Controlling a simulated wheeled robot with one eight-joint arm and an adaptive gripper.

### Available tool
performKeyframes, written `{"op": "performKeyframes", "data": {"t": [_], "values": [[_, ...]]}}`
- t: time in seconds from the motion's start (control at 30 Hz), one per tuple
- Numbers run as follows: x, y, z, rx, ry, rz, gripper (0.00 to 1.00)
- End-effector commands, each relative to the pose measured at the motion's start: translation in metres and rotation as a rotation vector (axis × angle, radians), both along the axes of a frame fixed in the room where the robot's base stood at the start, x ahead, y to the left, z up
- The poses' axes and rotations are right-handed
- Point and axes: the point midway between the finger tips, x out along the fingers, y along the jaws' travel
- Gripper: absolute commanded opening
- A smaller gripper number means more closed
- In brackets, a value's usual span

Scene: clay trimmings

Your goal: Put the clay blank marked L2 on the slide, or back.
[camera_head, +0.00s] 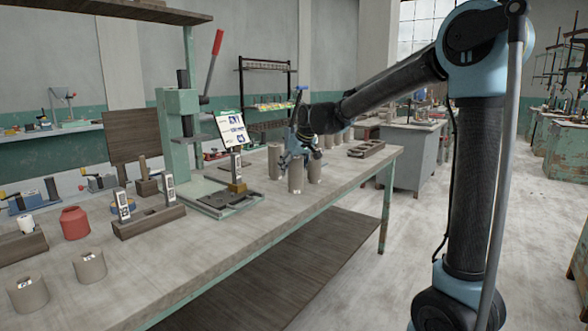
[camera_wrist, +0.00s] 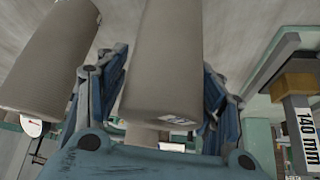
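Several grey-brown cylindrical clay blanks stand at the right end of the bench. My gripper (camera_head: 297,150) is at the top of the front blank (camera_head: 296,179). In the wrist view, this blank (camera_wrist: 165,55) lies between the two fingers of my gripper (camera_wrist: 165,85), close to both; I cannot tell whether they press on it. A small label on its near end is unreadable, so I cannot tell which blank is L2. Another blank (camera_wrist: 48,55) is left of the fingers. The green press (camera_head: 180,135) has a dark plate (camera_head: 218,200) at its foot; I cannot tell if this is the slide.
Close neighbours are a blank behind left (camera_head: 275,163) and one at right (camera_head: 315,169). A gauge block (camera_head: 236,172) stands by the press, reading 140 mm in the wrist view (camera_wrist: 303,130). A flat wooden tray (camera_head: 366,149) lies right. Two blanks stand at the bench's near left.

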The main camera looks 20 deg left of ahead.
Motion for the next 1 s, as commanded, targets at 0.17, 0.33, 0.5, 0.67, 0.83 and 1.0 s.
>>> {"op": "performKeyframes", "data": {"t": [0.17,0.33,0.5,0.67,0.83,1.0], "values": [[0.000,0.000,0.000,0.000,0.000,0.001,0.68],[-0.001,0.001,0.001,0.000,0.000,0.001,0.68],[-0.005,-0.004,0.011,0.000,0.000,0.001,0.68],[-0.015,-0.013,0.032,0.000,0.000,0.001,0.68],[-0.027,-0.025,0.059,0.000,0.000,0.001,0.68],[-0.038,-0.036,0.083,0.000,0.000,0.001,0.68]]}}
